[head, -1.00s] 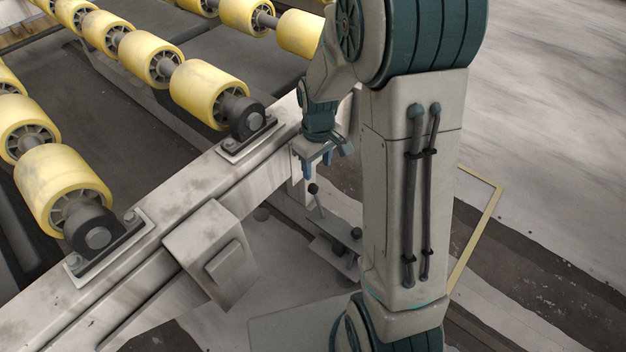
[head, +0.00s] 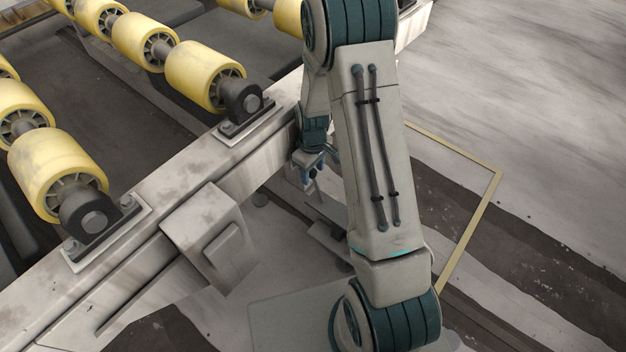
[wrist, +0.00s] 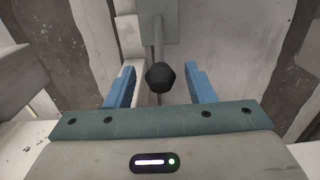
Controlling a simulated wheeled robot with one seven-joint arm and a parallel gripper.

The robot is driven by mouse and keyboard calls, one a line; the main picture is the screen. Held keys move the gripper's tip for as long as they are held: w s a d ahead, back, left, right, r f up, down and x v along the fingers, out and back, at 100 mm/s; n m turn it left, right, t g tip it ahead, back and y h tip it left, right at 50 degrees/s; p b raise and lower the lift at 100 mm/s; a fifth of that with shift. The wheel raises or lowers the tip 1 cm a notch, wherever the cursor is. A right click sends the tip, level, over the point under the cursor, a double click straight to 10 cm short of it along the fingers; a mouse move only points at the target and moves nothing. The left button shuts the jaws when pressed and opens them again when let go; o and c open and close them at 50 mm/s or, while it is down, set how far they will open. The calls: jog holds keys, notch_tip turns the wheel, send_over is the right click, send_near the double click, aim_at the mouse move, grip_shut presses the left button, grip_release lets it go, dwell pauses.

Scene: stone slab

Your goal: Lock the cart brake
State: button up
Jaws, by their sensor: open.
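The brake lever shows in the wrist view as a thin grey rod with a round black knob (wrist: 160,77). The knob is between the two blue fingers of my gripper (wrist: 159,68), with a visible gap on each side. The fingers are open and hold nothing. The rod runs away from the knob towards a grey plate (wrist: 152,22). In the head view my gripper (head: 308,172) is low beside the roller frame, around the lever's top. My arm and gripper hide most of the lever there.
The pale steel frame (head: 205,160) with yellow rollers (head: 205,75) fills the left, close to my gripper. A grey box (head: 208,238) juts from its side. A yellow floor line (head: 468,230) and open floor lie to the right.

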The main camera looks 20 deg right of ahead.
aim_at(316, 185)
jog(key=shift+f+b, duration=0.4)
jog(key=shift+f, duration=1.25)
grip_shut()
